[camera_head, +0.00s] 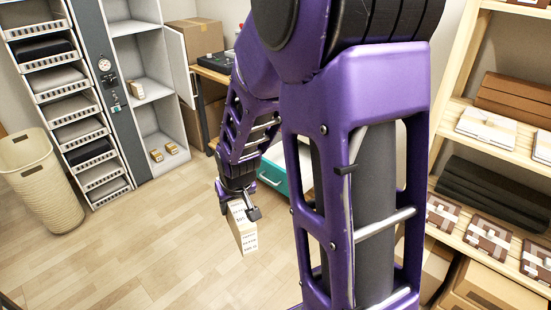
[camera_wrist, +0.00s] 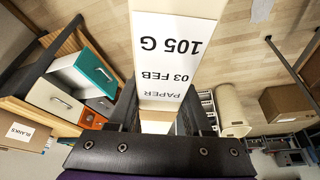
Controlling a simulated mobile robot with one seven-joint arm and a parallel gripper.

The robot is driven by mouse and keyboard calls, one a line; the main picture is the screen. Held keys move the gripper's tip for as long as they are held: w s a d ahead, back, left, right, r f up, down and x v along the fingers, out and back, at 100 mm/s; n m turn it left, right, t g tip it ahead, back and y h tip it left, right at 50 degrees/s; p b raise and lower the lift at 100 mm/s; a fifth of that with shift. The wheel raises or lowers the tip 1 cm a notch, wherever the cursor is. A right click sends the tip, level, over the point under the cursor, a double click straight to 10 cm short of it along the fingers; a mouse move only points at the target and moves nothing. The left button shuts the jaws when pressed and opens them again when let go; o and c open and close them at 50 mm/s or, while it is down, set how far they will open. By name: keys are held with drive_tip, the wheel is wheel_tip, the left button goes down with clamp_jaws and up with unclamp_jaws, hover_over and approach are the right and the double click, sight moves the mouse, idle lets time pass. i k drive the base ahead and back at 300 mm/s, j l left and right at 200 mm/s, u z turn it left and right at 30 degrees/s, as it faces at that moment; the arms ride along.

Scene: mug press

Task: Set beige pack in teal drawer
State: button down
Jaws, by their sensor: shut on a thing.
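The beige pack (camera_head: 243,232) is a tall box with a printed label. My gripper (camera_head: 238,203) is shut on its upper end and holds it above the wood floor. In the wrist view the pack (camera_wrist: 175,55) fills the top middle, its label reading "PAPER 03 FEB 105 G", between the fingers (camera_wrist: 158,112). The teal drawer (camera_head: 272,179) juts out right of my gripper in the head view, partly hidden by my arm. In the wrist view the teal drawer (camera_wrist: 95,73) sticks out of its unit at left, apart from the pack. I cannot see what it holds.
A cream drawer (camera_wrist: 52,98) and an orange drawer (camera_wrist: 90,117) sit in the same unit. A workbench (camera_head: 212,74) stands behind. A woven bin (camera_head: 40,185) and a tray rack (camera_head: 75,110) are at left, shelves (camera_head: 490,140) at right. The floor at left is clear.

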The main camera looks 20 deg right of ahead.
sight(279, 164)
drive_tip(key=i+u, duration=0.35)
drive_tip(key=i, duration=0.55)
drive_tip(key=i+j+z, duration=0.1)
drive_tip(key=i+z, duration=0.15)
drive_tip(key=i, duration=0.15)
drive_tip(key=i+j+z, duration=0.25)
drive_tip(key=i, duration=0.15)
drive_tip(key=i+z, duration=0.2)
drive_tip(key=z, duration=0.2)
drive_tip(key=i+j+z, duration=0.2)
drive_tip(key=z, duration=0.25)
drive_tip(key=i+j+z, duration=0.2)
drive_tip(key=z, duration=0.2)
drive_tip(key=i+j+z, duration=0.15)
drive_tip(key=z, duration=0.3)
drive_tip(key=j+z, duration=0.4)
drive_tip(key=i, duration=0.05)
